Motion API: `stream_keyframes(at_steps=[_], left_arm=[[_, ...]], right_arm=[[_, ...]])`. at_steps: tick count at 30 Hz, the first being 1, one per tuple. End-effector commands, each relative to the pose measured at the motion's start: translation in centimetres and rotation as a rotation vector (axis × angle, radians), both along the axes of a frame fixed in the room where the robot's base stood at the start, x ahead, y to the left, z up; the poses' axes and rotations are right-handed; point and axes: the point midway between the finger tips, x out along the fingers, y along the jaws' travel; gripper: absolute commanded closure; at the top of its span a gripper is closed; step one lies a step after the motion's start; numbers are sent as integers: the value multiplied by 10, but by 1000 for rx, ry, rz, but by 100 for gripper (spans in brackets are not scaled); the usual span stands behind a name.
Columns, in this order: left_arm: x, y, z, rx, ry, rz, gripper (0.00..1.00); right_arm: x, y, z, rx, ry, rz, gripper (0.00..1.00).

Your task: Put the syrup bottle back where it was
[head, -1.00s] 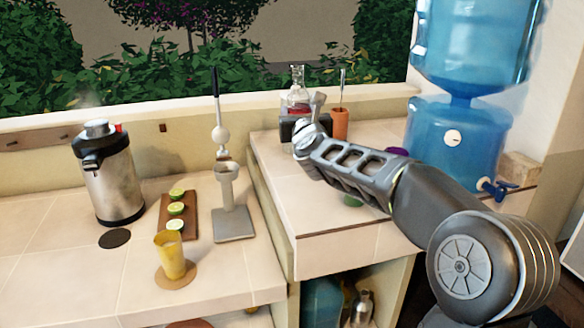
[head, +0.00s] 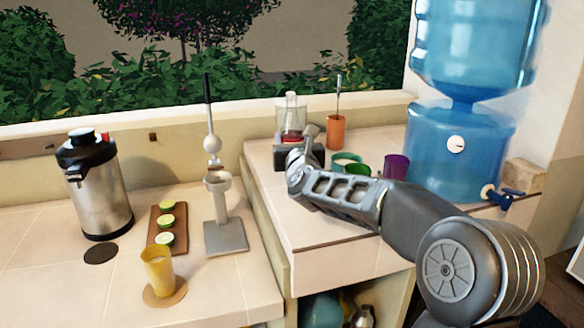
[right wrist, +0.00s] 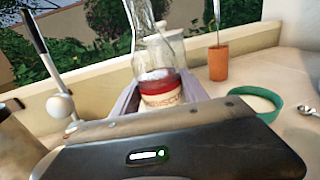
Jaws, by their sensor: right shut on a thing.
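The syrup bottle (head: 291,113) is clear glass with red liquid in the lower part and a pale label. It also shows in the right wrist view (right wrist: 159,84), upright between the two fingers. My right gripper (right wrist: 160,97) is shut on it; in the head view the dark gripper body hides the bottle's lower part. The bottle is over the back left of the raised counter (head: 320,228). Its base is hidden, so I cannot tell whether it touches the counter. My left gripper is not in view.
An orange cup (head: 336,132) with a utensil stands right of the bottle. Green cups (head: 357,170) and a purple cup (head: 396,167) stand by my forearm. The blue water dispenser (head: 458,150) is at right. A juicer (head: 217,205) stands on the lower counter at left.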

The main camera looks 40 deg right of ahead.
Motion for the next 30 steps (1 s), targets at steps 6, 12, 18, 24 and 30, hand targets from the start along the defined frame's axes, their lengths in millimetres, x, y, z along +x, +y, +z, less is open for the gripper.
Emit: stream_keyframes(at_steps=[6, 12, 18, 24, 30], left_arm=[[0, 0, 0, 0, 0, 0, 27], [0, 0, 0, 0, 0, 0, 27], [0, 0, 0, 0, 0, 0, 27], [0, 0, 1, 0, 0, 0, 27], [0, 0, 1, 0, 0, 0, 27]], right_arm=[[0, -1, -19, -3, -4, -2, 100], [0, 0, -19, -2, -4, -2, 100], [0, 0, -29, -3, -1, 0, 100], [0, -1, -53, -3, -1, -1, 100], [0, 0, -56, -3, -5, 0, 100]])
